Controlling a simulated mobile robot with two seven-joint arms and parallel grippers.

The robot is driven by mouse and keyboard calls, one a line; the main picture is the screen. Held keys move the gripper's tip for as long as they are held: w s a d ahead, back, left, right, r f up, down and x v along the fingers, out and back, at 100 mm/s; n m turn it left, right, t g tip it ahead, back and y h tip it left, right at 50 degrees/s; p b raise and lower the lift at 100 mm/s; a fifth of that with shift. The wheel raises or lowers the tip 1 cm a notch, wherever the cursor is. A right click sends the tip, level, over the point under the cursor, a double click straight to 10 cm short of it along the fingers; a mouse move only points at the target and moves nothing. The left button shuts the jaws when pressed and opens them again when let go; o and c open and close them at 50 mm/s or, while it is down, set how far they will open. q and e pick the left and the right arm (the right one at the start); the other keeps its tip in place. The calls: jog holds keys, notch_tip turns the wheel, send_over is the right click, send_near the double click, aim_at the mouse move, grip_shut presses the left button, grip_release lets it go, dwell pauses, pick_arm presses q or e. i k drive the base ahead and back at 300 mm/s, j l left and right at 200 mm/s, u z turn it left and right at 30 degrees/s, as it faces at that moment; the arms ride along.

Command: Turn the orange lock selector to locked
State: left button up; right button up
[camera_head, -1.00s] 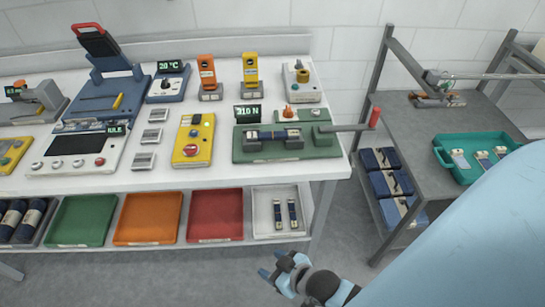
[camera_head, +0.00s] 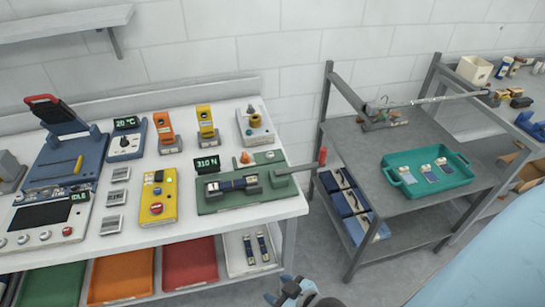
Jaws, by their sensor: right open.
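A small orange knob (camera_head: 245,158) stands on the green fixture (camera_head: 215,205) near the right end of the white bench; it looks like the orange lock selector, but its setting is too small to read. The fixture holds a dark cylinder (camera_head: 232,184) lying in its clamps, with a red-handled lever (camera_head: 322,156) on its right and a display (camera_head: 207,163) reading about 310 N. My right gripper (camera_head: 279,291) is at the bottom edge, partly cut off. It is open and empty, in front of and below the bench, well apart from the knob. My left gripper is out of view.
A yellow box (camera_head: 156,196) and orange and yellow units stand left of and behind the fixture. Coloured trays fill the lower shelf. A grey cart (camera_head: 385,165) with a teal tray (camera_head: 398,178) stands right, across a floor gap.

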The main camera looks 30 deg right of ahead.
aim_at(244, 159)
jog(key=z, duration=0.85)
